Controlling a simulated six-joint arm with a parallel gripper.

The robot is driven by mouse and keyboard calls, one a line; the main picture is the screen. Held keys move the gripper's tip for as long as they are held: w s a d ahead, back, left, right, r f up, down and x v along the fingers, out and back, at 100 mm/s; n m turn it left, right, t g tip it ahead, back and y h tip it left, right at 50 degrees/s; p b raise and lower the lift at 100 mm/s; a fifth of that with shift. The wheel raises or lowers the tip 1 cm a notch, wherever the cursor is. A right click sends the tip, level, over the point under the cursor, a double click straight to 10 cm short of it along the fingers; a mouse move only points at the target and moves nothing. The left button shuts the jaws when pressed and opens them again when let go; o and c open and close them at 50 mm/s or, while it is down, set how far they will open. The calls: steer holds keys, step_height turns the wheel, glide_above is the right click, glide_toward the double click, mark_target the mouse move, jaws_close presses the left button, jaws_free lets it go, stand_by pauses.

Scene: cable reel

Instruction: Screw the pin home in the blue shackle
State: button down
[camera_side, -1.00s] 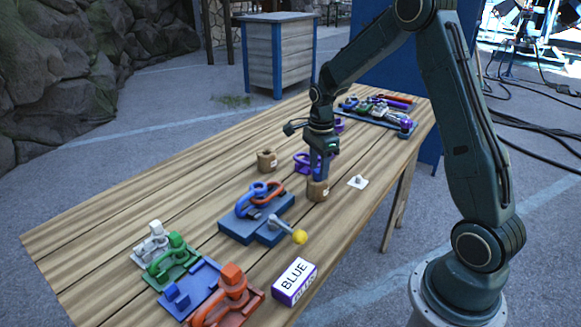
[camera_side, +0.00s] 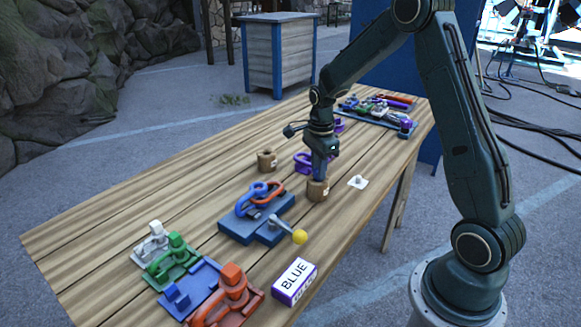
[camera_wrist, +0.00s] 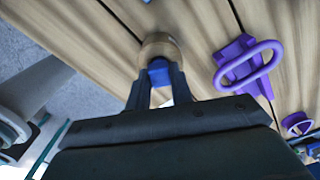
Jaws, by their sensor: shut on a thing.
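The blue shackle (camera_side: 243,200) sits on a blue fixture block (camera_side: 236,230) in the side view, linked with an orange-red ring (camera_side: 275,189). My gripper (camera_side: 318,178) is to the right of and behind it, pointing down at a small wooden cup (camera_side: 317,192). In the wrist view, my gripper's fingers (camera_wrist: 158,90) are shut on a blue piece (camera_wrist: 158,70), which looks like the pin. The piece is at the mouth of the wooden cup (camera_wrist: 158,46). Its lower end is hidden, and I cannot tell how deep it reaches.
A yellow-knobbed lever (camera_side: 299,236) sticks out beside the fixture. Another wooden cup (camera_side: 266,160), a purple shackle (camera_wrist: 250,65) and a white plate (camera_side: 357,182) stand near my gripper. A BLUE-labelled box (camera_side: 295,281) and green fixture (camera_side: 172,262) are in front.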

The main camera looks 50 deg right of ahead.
steer(key=shift+r, duration=3.45)
steer(key=shift+r, duration=0.65)
step_height(320, 180, up, 6)
steer(key=r, duration=0.1)
steer(key=w+a+f, duration=0.1)
steer(key=w+a, duration=0.3)
steer(key=a, duration=0.3)
steer(key=w+a, duration=0.5)
steer(key=a, duration=0.2)
steer(key=shift+s+a+f, duration=0.1)
steer(key=shift+a+f, duration=0.15)
steer(key=shift+f, duration=1)
steer(key=shift+s+a+f, duration=0.1)
steer(key=shift+a+f, duration=0.1)
steer(key=shift+f, duration=1.05)
steer(key=shift+f, duration=0.4)
steer(key=shift+f, duration=1.35)
